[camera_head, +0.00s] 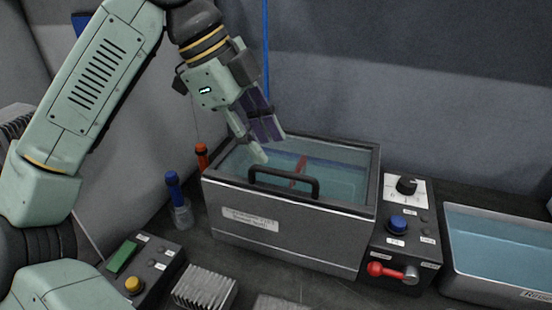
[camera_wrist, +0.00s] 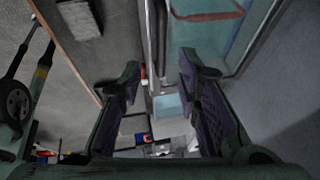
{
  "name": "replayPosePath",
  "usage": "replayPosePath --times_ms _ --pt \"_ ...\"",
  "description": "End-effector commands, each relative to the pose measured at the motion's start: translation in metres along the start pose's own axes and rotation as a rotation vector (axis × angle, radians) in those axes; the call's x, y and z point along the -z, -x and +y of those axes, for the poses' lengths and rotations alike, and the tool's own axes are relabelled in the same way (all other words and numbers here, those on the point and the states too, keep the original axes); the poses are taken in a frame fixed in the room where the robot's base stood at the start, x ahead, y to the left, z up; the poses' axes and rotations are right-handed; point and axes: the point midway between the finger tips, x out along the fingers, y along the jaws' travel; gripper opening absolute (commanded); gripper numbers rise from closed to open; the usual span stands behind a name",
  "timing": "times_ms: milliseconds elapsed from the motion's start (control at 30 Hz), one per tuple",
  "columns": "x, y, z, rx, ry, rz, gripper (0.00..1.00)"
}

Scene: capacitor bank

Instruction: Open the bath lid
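The bath (camera_head: 290,238) is a brushed-metal box with a label on its front. Its see-through lid (camera_head: 335,172) has a dark frame and lies flat on top. A black bar handle (camera_head: 284,181) stands at the lid's front edge. My gripper (camera_head: 270,148) is above the left part of the lid, behind the handle, with its fingers pointing down and to the right. In the wrist view the fingers (camera_wrist: 160,70) are spread apart with nothing between them. Part of the lid (camera_wrist: 212,40) shows there beyond the right finger.
A control box (camera_head: 397,240) with a black knob, blue button and red lever stands right of the bath. An open water tray (camera_head: 480,282) is farther right. A blue-topped bottle (camera_head: 181,212), a button box (camera_head: 140,268) and a finned metal block (camera_head: 204,288) sit at front left.

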Motion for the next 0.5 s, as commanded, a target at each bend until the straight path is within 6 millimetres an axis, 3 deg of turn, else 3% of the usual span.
replayPosePath --times_ms 200,500 --pt "0.001 -0.038 0.000 -0.001 -0.004 0.003 0.31" --pt "0.001 -0.056 0.000 0.003 -0.003 0.003 0.31"
